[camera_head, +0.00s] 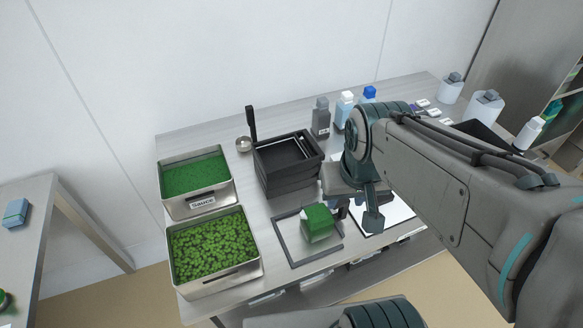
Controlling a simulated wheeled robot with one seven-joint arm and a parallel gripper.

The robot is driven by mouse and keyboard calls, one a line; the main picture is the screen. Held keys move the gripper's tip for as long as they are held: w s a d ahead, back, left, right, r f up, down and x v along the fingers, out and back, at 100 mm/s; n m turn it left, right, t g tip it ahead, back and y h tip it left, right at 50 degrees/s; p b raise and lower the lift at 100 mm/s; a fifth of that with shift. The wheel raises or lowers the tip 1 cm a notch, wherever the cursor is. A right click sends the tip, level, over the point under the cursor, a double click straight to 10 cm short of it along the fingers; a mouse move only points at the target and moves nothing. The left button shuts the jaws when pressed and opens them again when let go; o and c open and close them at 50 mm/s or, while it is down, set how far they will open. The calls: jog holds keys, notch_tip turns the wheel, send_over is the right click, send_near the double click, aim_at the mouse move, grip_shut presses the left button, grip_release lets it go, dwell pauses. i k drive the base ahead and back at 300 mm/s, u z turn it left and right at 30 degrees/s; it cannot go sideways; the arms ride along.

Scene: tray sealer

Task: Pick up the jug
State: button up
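I cannot tell for sure which thing is the jug. Two white rounded vessels with grey tops, one at the back right (451,91) and a larger one (484,108) nearer, look most like jugs; both stand upright on the right part of the table. My gripper (345,211) points down over the middle of the table, beside a green block with a pale front (318,224). It is well to the left of the white vessels. My arm hides much of the gripper, and its fingers are too small to tell open from shut.
Two steel pans of green food, one labelled SAUCE (203,203) and one in front (222,279), stand left. Stacked black trays (286,172) and a ladle (244,144) are behind the block.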

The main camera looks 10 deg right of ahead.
aim_at(317, 222)
jog(key=z, duration=0.05)
jog(key=k, duration=0.5)
jog(key=z, duration=1.95)
jog(key=k, duration=0.75)
jog(key=u, duration=1.3)
jog(key=i, duration=0.5)
